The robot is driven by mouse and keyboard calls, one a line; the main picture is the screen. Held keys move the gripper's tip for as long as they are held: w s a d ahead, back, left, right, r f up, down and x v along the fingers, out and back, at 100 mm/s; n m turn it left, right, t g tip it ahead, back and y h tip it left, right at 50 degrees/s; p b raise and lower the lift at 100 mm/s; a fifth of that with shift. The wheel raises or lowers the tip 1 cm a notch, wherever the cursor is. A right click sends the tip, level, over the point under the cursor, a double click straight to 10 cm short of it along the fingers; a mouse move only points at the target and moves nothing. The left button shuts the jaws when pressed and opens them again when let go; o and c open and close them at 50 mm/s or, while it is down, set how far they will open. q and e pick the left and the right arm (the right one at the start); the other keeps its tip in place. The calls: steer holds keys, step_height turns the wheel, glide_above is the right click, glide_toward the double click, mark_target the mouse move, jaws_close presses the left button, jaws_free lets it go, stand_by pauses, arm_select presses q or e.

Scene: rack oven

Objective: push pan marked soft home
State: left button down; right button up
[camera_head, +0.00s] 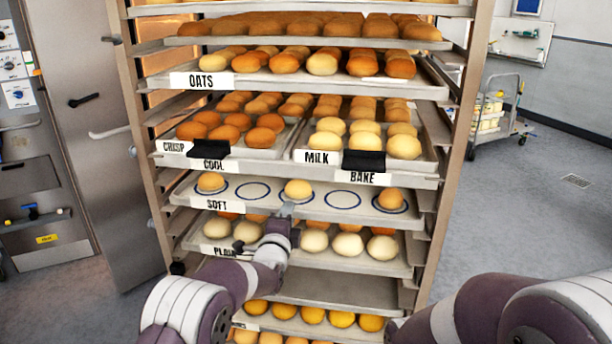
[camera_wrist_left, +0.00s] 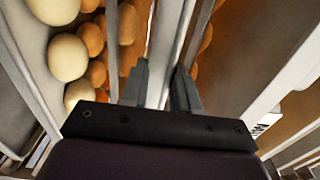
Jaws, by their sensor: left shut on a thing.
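The pan marked SOFT (camera_head: 325,214) sits at mid height in the rack. Its white label (camera_head: 217,204) is at the left of its front rim. It carries three buns, at left, middle and right, with empty blue-ringed spots between them. I cannot tell how far its front rim stands out from the rack. My left gripper (camera_head: 287,208) is at the middle of that rim, shut on it. In the left wrist view, the fingers (camera_wrist_left: 163,88) stand either side of a pale metal rim (camera_wrist_left: 164,45). My right gripper is out of view.
The rack (camera_head: 146,150) holds pans marked CRISP, MILK and OATS above and PLAIN (camera_head: 225,251) just below, all with buns. Black pads hang on the CRISP and MILK rims. A steel door stands open at left. My right arm is at lower right. A cart (camera_head: 500,110) stands behind right.

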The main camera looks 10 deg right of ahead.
arm_select(q)
steer(key=shift+w+d+r, duration=0.1)
steer(key=shift+w+r, duration=0.25)
steer(key=c, duration=0.8)
jaws_free()
steer(key=shift+o, duration=0.2)
steer(key=b+v, duration=0.2)
steer(key=v, duration=1.1)
steer(key=shift+f, duration=0.2)
